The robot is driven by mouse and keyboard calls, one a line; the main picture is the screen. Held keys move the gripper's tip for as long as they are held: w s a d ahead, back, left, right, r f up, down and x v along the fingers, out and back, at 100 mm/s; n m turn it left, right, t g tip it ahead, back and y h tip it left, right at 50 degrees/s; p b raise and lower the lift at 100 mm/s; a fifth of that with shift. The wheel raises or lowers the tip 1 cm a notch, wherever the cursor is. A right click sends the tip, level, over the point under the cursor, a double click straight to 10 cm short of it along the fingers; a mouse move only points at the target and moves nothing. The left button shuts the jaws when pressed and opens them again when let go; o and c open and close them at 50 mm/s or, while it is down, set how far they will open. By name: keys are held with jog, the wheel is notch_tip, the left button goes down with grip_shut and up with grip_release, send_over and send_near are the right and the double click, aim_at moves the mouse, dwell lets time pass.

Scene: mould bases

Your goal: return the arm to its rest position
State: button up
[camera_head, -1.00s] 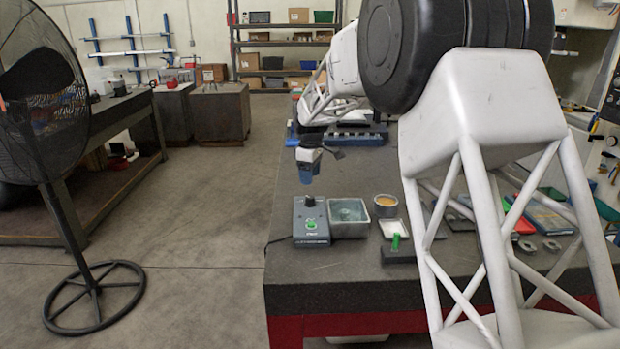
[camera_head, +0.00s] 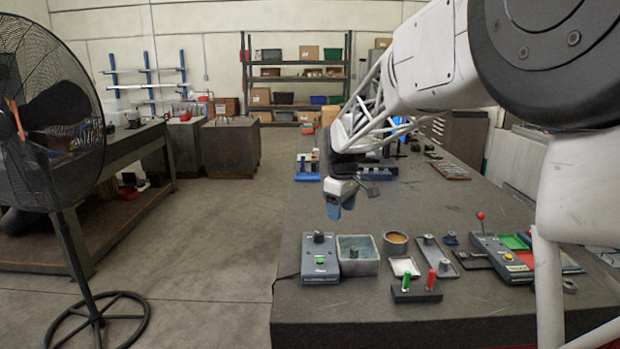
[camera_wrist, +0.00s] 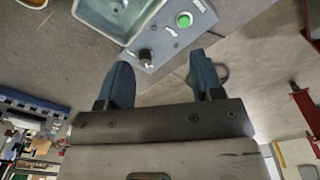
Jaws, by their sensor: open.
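My gripper (camera_head: 340,205) hangs from my white lattice arm above the dark bench top, behind the grey control box. In the wrist view my gripper (camera_wrist: 165,85) shows two blue fingers spread apart with nothing between them. The control box (camera_head: 321,258), with a black knob and a green button, lies beyond the fingertips; it also shows in the wrist view (camera_wrist: 170,35). My arm is raised and reaches out over the bench.
Near the control box are a metal tray (camera_head: 358,254), a round cup (camera_head: 396,243), a block with green and red pegs (camera_head: 416,293) and a red-knobbed box (camera_head: 497,257). A fan (camera_head: 50,120) stands left. The bench's middle (camera_head: 440,205) is clear.

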jog(key=s+d+f+m, duration=0.1)
jog(key=s+d+m, duration=0.2)
jog(key=s, duration=1.2)
jog(key=s+d+f+m+t, duration=0.1)
jog(key=s+d+m, duration=0.2)
jog(key=s, duration=1.2)
jog(key=s+d+f+m+t, duration=0.1)
jog(key=s+d+m, duration=0.3)
jog(key=s, duration=1.1)
jog(key=shift+m, duration=0.3)
